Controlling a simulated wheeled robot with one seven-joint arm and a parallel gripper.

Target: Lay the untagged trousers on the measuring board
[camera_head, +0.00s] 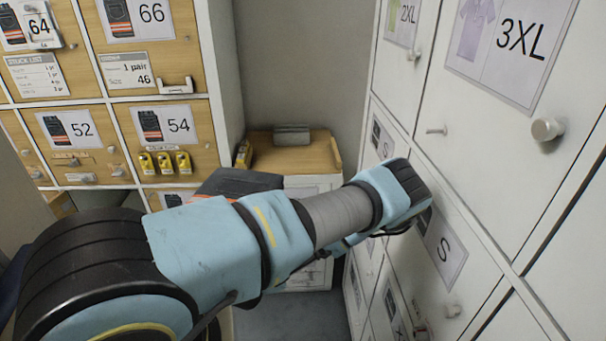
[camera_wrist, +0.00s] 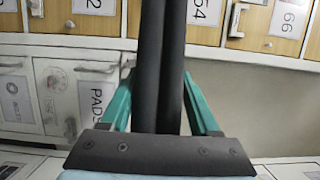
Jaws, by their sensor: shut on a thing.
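My gripper (camera_wrist: 160,78) is shut on a dark folded garment (camera_wrist: 159,35), which stands up edge-on between the teal fingers in the wrist view. In the head view a dark folded garment with an orange stripe (camera_head: 238,183) shows behind my arm; it looks like the same trousers. Its lower part is hidden by my arm, and no tag can be made out. The gripper itself is mostly hidden behind my arm there. I cannot pick out a measuring board for certain; a wooden top with a raised rim (camera_head: 318,158) stands at the back.
A grey block (camera_head: 292,134) sits on the wooden top. Wooden drawers with size labels (camera_head: 168,125) stand at the left, with small yellow items (camera_head: 165,163) on one front. White lockers with protruding knobs (camera_head: 546,129) stand close at the right. Grey floor (camera_head: 300,312) shows between.

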